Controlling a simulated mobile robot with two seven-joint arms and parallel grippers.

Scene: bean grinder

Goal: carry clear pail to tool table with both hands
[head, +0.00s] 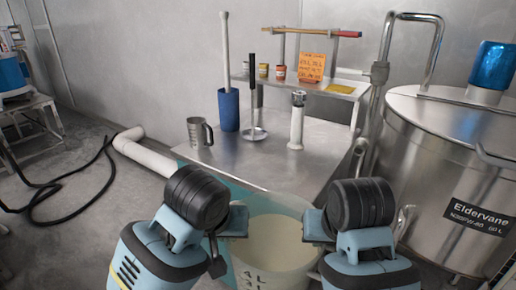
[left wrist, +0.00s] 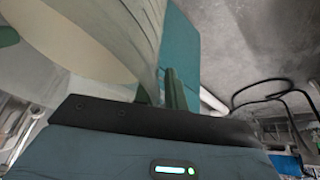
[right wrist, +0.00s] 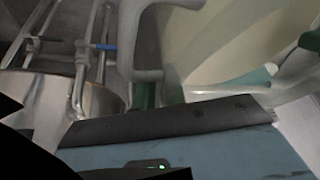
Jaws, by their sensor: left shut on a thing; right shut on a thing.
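The clear pail (head: 274,262) is at the bottom middle of the head view, with pale cream contents inside. My left gripper (head: 232,222) is shut on the pail's left side and my right gripper (head: 318,226) is shut on its right side. The pail's wall fills much of the left wrist view (left wrist: 95,40) and also shows in the right wrist view (right wrist: 225,40). The steel tool table (head: 262,165) lies just beyond the pail. The pail's bottom is out of view, so I cannot tell how high it is held.
On the table stand a metal jug (head: 199,132), a blue holder (head: 228,110), a black-handled tool (head: 253,100) and a white-bodied tool (head: 296,122). The table's near part is clear. A large steel tank (head: 445,150) stands at right. A white pipe (head: 150,157) and black hose (head: 65,190) are at left.

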